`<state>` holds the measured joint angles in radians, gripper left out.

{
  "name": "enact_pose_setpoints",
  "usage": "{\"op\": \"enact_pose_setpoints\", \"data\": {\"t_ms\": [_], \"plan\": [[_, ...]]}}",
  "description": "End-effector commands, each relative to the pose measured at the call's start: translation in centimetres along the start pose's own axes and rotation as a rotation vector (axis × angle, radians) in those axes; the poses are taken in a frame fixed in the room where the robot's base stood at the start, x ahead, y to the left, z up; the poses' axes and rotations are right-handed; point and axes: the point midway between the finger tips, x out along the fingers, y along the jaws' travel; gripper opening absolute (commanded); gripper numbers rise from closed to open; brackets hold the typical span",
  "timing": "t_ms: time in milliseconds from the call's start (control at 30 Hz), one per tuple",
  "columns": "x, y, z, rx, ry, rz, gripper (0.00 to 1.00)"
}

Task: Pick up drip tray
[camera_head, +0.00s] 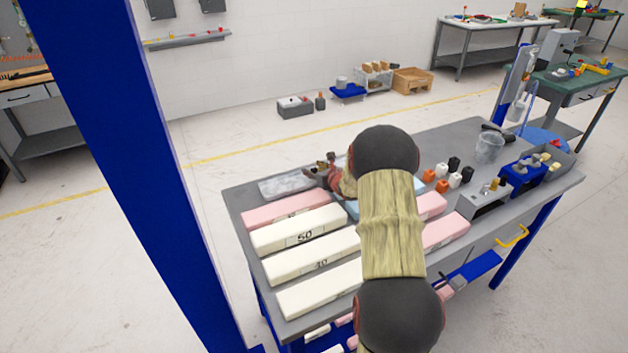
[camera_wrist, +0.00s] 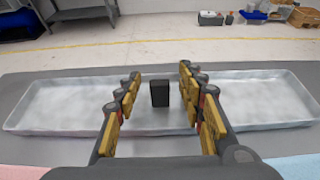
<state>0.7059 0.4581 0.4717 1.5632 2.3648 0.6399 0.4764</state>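The drip tray (camera_head: 285,188) is a shallow grey metal tray lying at the far left of the workbench. It spans the wrist view from side to side (camera_wrist: 60,105). My gripper (camera_head: 320,170) is at the tray's right end in the head view, partly hidden by my arm. In the wrist view my gripper (camera_wrist: 159,76) is open, with its yellow-padded fingers apart over the tray's middle. A small dark block (camera_wrist: 160,93) shows between the fingers; I cannot tell whether it is inside the tray. I see no finger closed on the tray wall.
Pink and cream foam bars (camera_head: 300,238) lie in front of the tray on the workbench (camera_head: 455,135). Small orange, white and black blocks (camera_head: 441,186), a clear cup (camera_head: 489,148) and a blue bin (camera_head: 525,178) stand to the right. A blue post (camera_head: 120,150) stands at the left.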

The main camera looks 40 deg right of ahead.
Motion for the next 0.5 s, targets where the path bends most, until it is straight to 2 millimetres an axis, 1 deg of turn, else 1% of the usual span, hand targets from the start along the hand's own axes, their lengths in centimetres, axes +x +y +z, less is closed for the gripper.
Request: {"op": "enact_pose_setpoints", "data": {"t_ms": [200,500], "plan": [[0.07,0.0,0.01,0.0,0.001,0.0,0.39],[0.05,-0.01,0.0,0.0,0.001,0.0,0.23]]}}
